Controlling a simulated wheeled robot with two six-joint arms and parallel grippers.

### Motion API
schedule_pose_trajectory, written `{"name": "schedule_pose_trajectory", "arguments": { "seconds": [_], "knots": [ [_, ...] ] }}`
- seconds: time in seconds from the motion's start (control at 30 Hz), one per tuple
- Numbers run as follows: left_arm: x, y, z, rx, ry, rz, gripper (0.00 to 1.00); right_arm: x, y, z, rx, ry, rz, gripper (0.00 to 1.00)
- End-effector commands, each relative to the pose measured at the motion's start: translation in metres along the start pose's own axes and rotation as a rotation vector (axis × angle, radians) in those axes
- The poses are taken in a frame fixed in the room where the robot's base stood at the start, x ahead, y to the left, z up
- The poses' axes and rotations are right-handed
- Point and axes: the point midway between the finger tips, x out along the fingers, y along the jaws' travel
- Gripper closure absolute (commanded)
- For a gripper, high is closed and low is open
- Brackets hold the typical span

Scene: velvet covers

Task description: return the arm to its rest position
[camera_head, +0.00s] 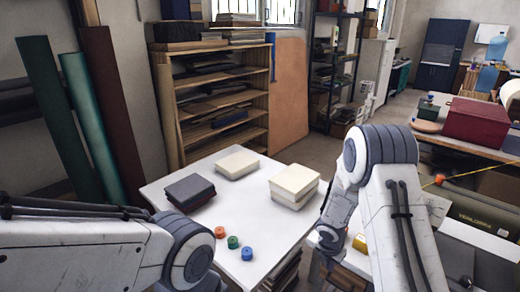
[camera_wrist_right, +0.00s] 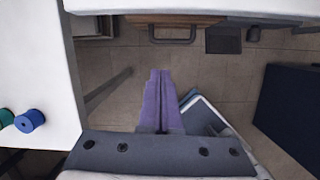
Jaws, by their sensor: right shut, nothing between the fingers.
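My right gripper (camera_wrist_right: 160,74) shows in the right wrist view as two purple fingers pressed together, with nothing between them. It points down over bare tiled floor, to the right of the white table (camera_wrist_right: 32,68). In the head view my right arm (camera_head: 385,158) bends at a grey joint and its forearm hangs down beside the right edge of the white table (camera_head: 262,215). The fingers are hard to make out there. My left arm (camera_head: 90,250) reaches in from the left, and its gripper is out of sight.
Dark grey folded covers (camera_head: 190,192), a cream block (camera_head: 237,164) and stacked cream blocks (camera_head: 294,184) lie on the white table. Orange (camera_head: 220,232), green (camera_head: 233,242) and blue (camera_head: 247,254) spools sit near its front. A table with a red box (camera_head: 474,121) stands at right.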

Motion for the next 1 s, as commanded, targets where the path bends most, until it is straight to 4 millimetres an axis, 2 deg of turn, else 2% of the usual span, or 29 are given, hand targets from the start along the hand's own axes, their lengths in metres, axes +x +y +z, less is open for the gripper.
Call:
{"name": "schedule_pose_trajectory", "arguments": {
  "seconds": [0.03, 0.13, 0.23, 0.37, 0.5, 0.6, 0.73, 0.87, 1.0],
  "knots": [
    [0.000, 0.000, 0.000, 0.000, 0.000, 0.000, 0.58, -0.023, 0.010, -0.005, 0.066, -0.017, 0.008, 1.00],
    [0.000, 0.000, 0.000, 0.000, 0.000, 0.000, 0.58, -0.075, 0.024, -0.025, 0.281, -0.038, 0.016, 1.00],
    [0.000, 0.000, 0.000, 0.000, 0.000, 0.000, 0.58, -0.132, 0.029, -0.059, 0.539, -0.033, 0.026, 1.00],
    [0.000, 0.000, 0.000, 0.000, 0.000, 0.000, 0.58, -0.197, 0.018, -0.115, 0.870, 0.019, 0.022, 1.00],
    [0.000, 0.000, 0.000, 0.000, 0.000, 0.000, 0.58, -0.253, -0.012, -0.180, 1.194, 0.118, -0.024, 1.00],
    [0.000, 0.000, 0.000, 0.000, 0.000, 0.000, 0.58, -0.279, -0.038, -0.220, 1.376, 0.190, -0.088, 1.00],
    [0.000, 0.000, 0.000, 0.000, 0.000, 0.000, 0.58, -0.300, -0.066, -0.255, 1.528, 0.255, -0.174, 1.00],
    [0.000, 0.000, 0.000, 0.000, 0.000, 0.000, 0.58, -0.309, -0.080, -0.271, 1.600, 0.282, -0.225, 1.00],
    [0.000, 0.000, 0.000, 0.000, 0.000, 0.000, 0.58, -0.310, -0.081, -0.272, 1.606, 0.284, -0.230, 1.00]
  ]
}}
